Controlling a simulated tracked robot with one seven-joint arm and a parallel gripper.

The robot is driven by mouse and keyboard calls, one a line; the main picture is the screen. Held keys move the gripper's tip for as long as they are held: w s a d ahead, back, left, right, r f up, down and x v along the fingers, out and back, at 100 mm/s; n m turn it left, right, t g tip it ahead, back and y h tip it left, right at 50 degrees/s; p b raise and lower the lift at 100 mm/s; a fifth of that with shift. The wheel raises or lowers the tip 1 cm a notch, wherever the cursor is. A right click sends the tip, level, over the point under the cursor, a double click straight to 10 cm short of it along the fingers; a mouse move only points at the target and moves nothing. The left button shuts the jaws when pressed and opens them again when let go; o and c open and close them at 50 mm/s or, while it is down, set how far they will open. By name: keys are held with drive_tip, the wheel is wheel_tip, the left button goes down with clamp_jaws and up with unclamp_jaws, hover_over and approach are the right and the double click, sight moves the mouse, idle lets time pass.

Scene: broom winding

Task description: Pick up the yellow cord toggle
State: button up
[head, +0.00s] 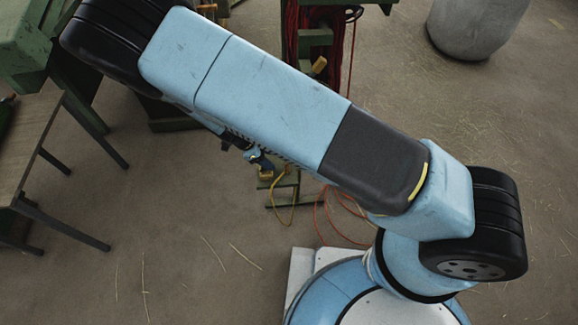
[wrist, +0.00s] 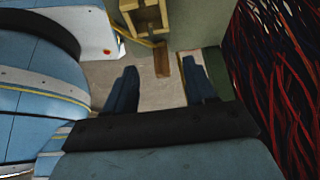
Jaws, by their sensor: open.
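A yellow, block-like piece with an opening in it, which looks like the cord toggle (wrist: 145,18), is at the top of the wrist view, beyond my fingertips and left of the middle. A thin yellow cord runs beside it. In the head view, a small yellow piece (head: 266,174) shows just below my gripper (head: 263,162), with a yellow cord (head: 276,205) looping down from there. My gripper (wrist: 157,66) is open, its two dark blue fingers wide apart with nothing held between them. My arm hides much of the area around it in the head view.
Dark red and blue strands (wrist: 285,80) hang close on the right in the wrist view. A green stand (head: 284,190) and orange cord (head: 324,215) are below my arm. A wooden table (head: 28,140) stands left, a grey drum (head: 476,25) at upper right. Floor at lower left is mostly clear.

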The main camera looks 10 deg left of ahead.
drive_tip(key=d+f, duration=0.1)
drive_tip(key=d, duration=0.1)
drive_tip(key=w+d+f, duration=0.1)
drive_tip(key=d+f, duration=0.2)
drive_tip(key=d, duration=0.1)
drive_tip(key=shift+w+d+f, duration=0.1)
drive_tip(key=shift+w+f, duration=0.05)
drive_tip(key=shift+w, duration=0.1)
clamp_jaws()
idle(0.6)
